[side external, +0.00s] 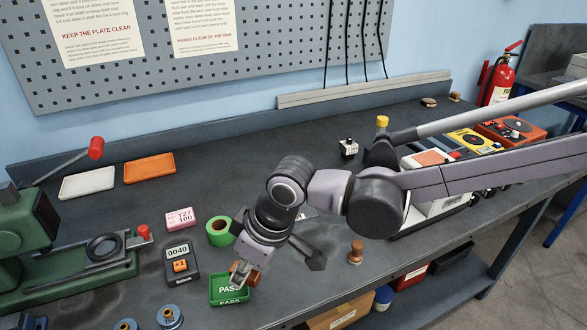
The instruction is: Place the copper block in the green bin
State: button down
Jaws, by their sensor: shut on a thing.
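My gripper (241,282) points down at the front middle of the bench in the side view. It is shut on the copper block (252,278), a small brown-orange piece partly hidden by the fingers. The green bin (215,294), a small tray with "PASS" lettering, sits on the bench right under the gripper. The block and fingertips overlap the bin's right part in the picture. I cannot tell whether the block touches the bin.
A counter reading "0040" (178,250) stands left of the bin, with a green tape roll (218,232) and a pink block (182,217) behind. A green press (80,265) is at the left. A wooden peg (356,250) stands to the right. The bench's front edge is close.

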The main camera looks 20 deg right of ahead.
aim_at(247, 281)
jog(key=shift+f, duration=1.95)
jog(key=shift+f, duration=0.15)
jog(key=c, duration=1.1)
grip_release()
jog(key=v, duration=1.2)
jog(key=d+r+m+t, duration=0.2)
jog(key=d+m, duration=0.2)
jog(key=d, duration=1.4)
jog(key=s+d+f+m+t+h, duration=0.1)
jog(key=s+d+f+m, duration=0.1)
jog(key=d, duration=0.7)
jog(key=s+d+f+m+t+h, duration=0.1)
jog(key=s+d+f+m+h, duration=0.1)
jog(key=d, duration=0.6)
jog(key=shift+s+d+f+m, duration=0.35)
jog(key=shift+s+f+m, duration=0.25)
jog(key=shift+s, duration=0.5)
